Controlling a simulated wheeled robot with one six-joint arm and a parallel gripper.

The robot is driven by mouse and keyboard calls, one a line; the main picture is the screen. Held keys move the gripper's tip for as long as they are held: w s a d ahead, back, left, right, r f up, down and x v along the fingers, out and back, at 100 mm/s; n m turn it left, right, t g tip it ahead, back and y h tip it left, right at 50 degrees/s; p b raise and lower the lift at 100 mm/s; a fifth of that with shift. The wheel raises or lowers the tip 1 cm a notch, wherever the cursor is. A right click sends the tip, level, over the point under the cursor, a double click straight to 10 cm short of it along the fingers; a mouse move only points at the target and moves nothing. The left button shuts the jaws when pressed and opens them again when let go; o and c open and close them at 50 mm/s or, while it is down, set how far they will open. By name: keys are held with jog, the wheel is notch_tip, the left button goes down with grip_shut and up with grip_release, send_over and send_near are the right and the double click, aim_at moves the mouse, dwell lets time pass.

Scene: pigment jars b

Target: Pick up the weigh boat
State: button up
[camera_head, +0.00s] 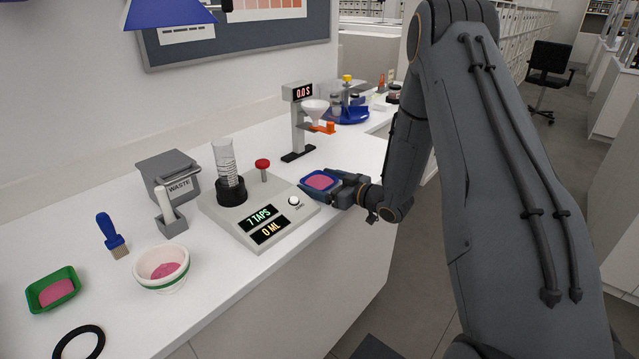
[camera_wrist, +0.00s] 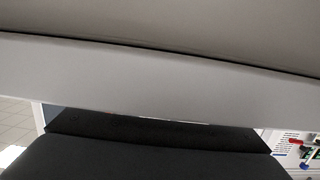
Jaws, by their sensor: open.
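A small blue tray-like boat (camera_head: 320,180) with pink powder in it is at the bench's front edge, right of the tap device. A green boat (camera_head: 53,290), also with pink powder, lies at the far left of the bench. The frames do not show which of the two is the weigh boat. My gripper (camera_head: 329,188) is open, with its dark fingers at the blue boat. I cannot tell if they touch it.
The tap device (camera_head: 262,213), reading 7 TAPS and 0 ML, stands close to my gripper's left. A dispenser stand (camera_head: 298,125) with a funnel is behind. A mortar bowl (camera_head: 162,268), brush (camera_head: 112,236), black ring (camera_head: 80,343) and waste bin (camera_head: 170,175) are farther left.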

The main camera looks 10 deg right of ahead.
jog(key=c, duration=1.2)
jog(key=shift+o, duration=0.2)
